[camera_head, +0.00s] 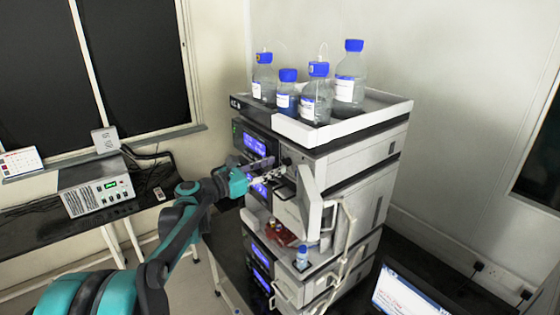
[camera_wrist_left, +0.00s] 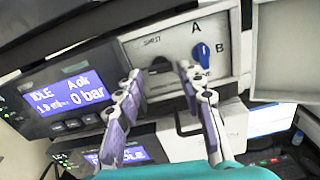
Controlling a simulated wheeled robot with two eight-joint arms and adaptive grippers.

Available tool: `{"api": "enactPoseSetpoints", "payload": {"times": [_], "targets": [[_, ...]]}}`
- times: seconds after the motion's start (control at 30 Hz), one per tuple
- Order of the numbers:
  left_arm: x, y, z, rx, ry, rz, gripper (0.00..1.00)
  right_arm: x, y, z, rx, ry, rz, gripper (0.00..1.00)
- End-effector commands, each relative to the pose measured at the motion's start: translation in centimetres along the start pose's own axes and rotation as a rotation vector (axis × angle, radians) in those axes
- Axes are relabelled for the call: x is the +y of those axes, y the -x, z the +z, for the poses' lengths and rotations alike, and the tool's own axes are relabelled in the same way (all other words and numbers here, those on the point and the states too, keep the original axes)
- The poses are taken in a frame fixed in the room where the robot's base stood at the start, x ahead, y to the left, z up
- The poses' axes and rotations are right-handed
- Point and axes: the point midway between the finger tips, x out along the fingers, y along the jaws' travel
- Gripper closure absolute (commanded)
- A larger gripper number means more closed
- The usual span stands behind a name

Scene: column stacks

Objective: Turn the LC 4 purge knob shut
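The LC stack (camera_head: 345,165) stands at centre right in the head view. My left gripper (camera_head: 270,172) is at its front, beside an open door flap (camera_head: 310,200). In the left wrist view my left gripper (camera_wrist_left: 160,72) has its two fingers spread apart with nothing held. A dark rounded knob (camera_wrist_left: 158,66) on the pale front panel shows between the fingertips, partly in shadow, under a blurred label. I cannot tell whether a finger touches it. A blue knob (camera_wrist_left: 201,53) marked A and B is just right of the right fingertip. My right gripper is out of view.
A lit display (camera_wrist_left: 68,95) left of the fingers reads IDLE and 0 bar. Blue-capped bottles (camera_head: 318,95) stand in the white tray (camera_head: 375,115) on top. A small vial (camera_head: 302,257) is lower down. A laptop (camera_head: 410,295) is at the lower right.

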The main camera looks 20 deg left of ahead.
Motion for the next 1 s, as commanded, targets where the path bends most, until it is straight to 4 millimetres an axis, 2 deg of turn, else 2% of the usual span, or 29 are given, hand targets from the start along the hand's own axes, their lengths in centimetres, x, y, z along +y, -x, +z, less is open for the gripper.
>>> {"api": "enactPoseSetpoints", "payload": {"times": [0.1, 0.2, 0.5, 0.53, 0.6, 0.67, 1.0], "targets": [[0.0, -1.6, 0.1, 0.0, -0.001, -0.002, 0.62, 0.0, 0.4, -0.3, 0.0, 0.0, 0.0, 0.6], [0.0, -2.4, 0.1, 0.001, -0.001, -0.002, 0.62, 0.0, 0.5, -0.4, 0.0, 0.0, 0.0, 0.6], [0.0, -2.6, 0.0, 0.001, -0.002, -0.001, 0.62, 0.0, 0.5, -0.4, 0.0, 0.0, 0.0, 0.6], [0.0, -2.6, 0.0, 0.001, -0.002, -0.001, 0.67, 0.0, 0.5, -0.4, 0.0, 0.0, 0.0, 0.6], [0.0, -2.6, 0.0, 0.001, -0.002, -0.001, 0.86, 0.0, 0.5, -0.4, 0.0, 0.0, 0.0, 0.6], [0.0, -2.6, 0.0, 0.001, -0.002, -0.001, 1.0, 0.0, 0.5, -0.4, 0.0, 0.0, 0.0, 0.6], [0.0, -2.6, 0.0, 0.001, -0.031, 0.0, 1.0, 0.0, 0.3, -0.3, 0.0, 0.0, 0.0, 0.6]]}}
